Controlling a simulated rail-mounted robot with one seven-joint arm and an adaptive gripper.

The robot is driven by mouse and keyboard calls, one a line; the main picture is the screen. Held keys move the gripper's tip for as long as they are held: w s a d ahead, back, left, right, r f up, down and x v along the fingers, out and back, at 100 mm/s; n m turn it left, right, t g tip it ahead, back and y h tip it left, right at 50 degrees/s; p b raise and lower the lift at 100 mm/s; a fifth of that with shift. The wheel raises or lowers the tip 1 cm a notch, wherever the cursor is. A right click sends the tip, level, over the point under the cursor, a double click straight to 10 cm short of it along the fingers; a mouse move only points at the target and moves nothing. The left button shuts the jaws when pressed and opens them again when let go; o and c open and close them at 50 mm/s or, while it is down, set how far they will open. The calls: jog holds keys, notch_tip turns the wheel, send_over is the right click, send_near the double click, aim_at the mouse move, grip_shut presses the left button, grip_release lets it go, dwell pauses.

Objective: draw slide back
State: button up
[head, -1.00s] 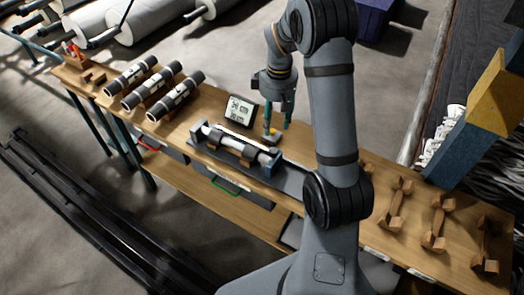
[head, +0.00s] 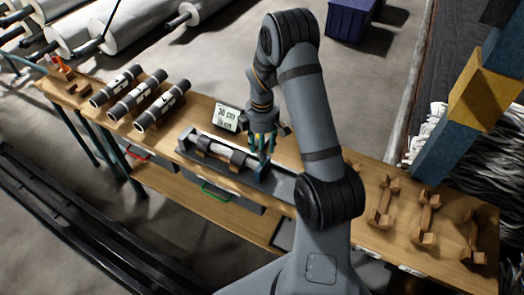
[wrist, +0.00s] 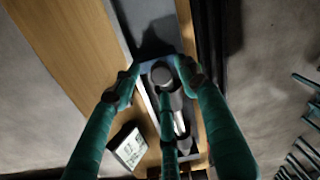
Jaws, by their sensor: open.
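The measuring fixture stands on the wooden bench, with a grey roll (head: 213,149) lying in its cradles. A blue slide block (head: 262,172) is at its right end, close to the roll's end. My gripper (head: 262,156) is open and low over this block, pointing down. In the wrist view, two teal fingertips (wrist: 160,66) lie on either side of the blue block (wrist: 146,64), and a third finger reaches over the roll (wrist: 178,103). I cannot tell whether the fingers touch the block. The grey rail (wrist: 154,30) beyond it is bare.
A small display (head: 227,117) stands just behind the fixture. Several dark rolls (head: 137,95) rest at the left of the bench (head: 170,180). Empty wooden cradles (head: 383,203) stand at the right. A blue and yellow post (head: 455,140) rises behind the right end.

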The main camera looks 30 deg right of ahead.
jog(key=shift+f, duration=0.65)
jog(key=c, duration=0.3)
grip_shut()
